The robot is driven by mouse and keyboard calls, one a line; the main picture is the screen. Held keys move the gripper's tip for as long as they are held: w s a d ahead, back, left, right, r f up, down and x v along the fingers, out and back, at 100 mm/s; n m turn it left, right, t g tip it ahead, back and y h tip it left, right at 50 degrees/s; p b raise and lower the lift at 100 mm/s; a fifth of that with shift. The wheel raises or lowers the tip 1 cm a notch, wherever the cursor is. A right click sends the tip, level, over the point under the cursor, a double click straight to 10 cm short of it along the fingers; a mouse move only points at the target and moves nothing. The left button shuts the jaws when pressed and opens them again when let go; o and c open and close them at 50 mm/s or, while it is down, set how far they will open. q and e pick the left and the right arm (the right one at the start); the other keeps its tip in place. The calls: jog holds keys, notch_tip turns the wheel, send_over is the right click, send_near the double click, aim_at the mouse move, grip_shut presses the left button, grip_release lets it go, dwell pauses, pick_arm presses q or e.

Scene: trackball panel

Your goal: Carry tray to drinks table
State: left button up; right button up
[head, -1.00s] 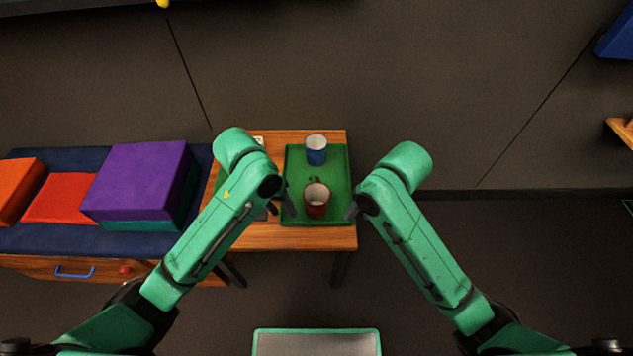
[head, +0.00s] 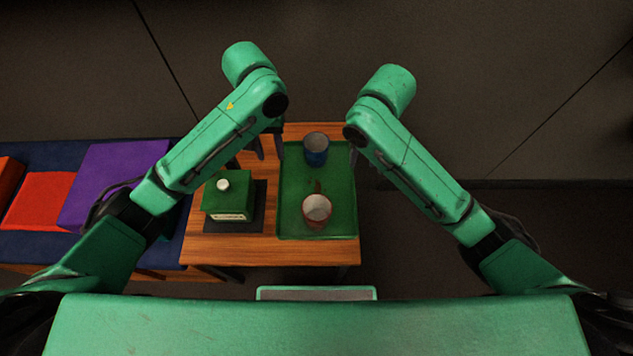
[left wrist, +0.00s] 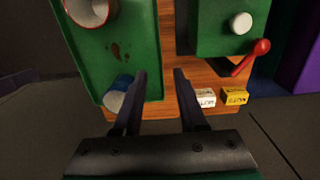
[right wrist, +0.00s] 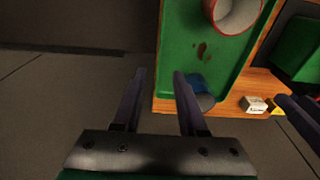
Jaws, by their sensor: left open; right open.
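A green tray (head: 290,190) lies on a wooden table (head: 240,250). On it stand a blue cup (head: 317,155) towards the back and a red cup with a pale inside (head: 316,212) towards the front, with a dark mark on the tray between them. My left gripper (head: 268,150) is open and empty by the tray's left edge near its back; in the left wrist view its fingers (left wrist: 160,80) point down over the table edge of the tray. My right gripper (head: 367,165) is open and empty by the tray's right edge. The drinks table cannot be identified.
A green box with a white knob (head: 226,197) stands on a dark mat left of the tray. A red-knobbed lever (left wrist: 260,48) and small white and yellow labelled blocks (left wrist: 235,97) show in the left wrist view. A bench with purple and red cushions (head: 45,203) is at the left.

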pick_arm(q)
notch_tip(320, 180, down, 15)
jog(key=shift+w+r, duration=0.1)
pick_arm(e)
jog(key=f, duration=0.5)
jog(key=w+f, duration=0.1)
jog(key=f, duration=0.3)
jog(key=w+f, duration=0.1)
jog(key=f, duration=0.4)
jog(key=shift+f, duration=0.35)
pick_arm(q)
grip_shut()
pick_arm(e)
grip_shut()
pick_arm(q)
jog(key=shift+r, duration=0.1)
